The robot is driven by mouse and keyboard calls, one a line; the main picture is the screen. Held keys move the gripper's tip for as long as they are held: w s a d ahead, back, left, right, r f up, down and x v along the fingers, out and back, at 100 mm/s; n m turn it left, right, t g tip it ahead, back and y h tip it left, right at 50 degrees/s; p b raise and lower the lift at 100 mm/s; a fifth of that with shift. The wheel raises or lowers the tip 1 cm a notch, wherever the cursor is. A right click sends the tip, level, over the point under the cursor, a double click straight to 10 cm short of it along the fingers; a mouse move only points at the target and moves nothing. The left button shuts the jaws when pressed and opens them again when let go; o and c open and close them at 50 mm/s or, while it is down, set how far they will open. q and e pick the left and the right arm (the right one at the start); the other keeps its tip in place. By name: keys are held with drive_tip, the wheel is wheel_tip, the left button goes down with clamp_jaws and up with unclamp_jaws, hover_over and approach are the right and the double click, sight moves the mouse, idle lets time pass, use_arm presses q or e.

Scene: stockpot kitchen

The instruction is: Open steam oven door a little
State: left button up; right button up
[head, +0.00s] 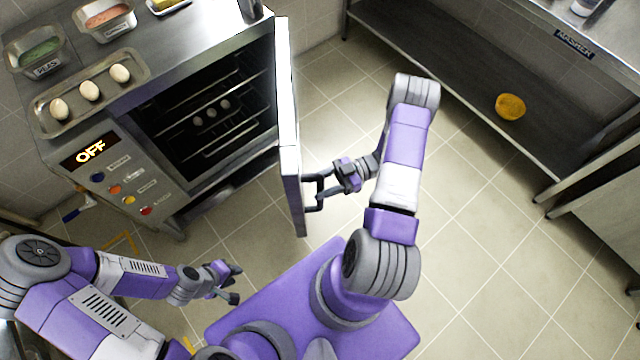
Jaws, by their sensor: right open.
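The steam oven (112,165) stands at the left of the head view, with a panel reading OFF. Its door (289,120) is swung well open and seen nearly edge-on, so the dark inside with wire racks shows. The door's dark handle (314,194) sticks out from its outer face, low on the right. My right gripper (329,181) is open at the handle; I cannot tell whether its fingers touch it. My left gripper (236,283) is open and empty, low in front of the oven and apart from it.
On the oven top are a tray (137,93) with three egg-like items, and pans of green (35,50) and pinkish (107,16) food. Several pale items lie inside the oven. A steel table (460,85) with a yellow bowl (510,106) on its lower shelf stands right. Floor between is clear.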

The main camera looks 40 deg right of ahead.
drive_tip(key=v, duration=0.7)
drive_tip(key=shift+d+p, duration=0.2)
drive_tip(key=shift+p, duration=0.15)
drive_tip(key=shift+s, duration=0.1)
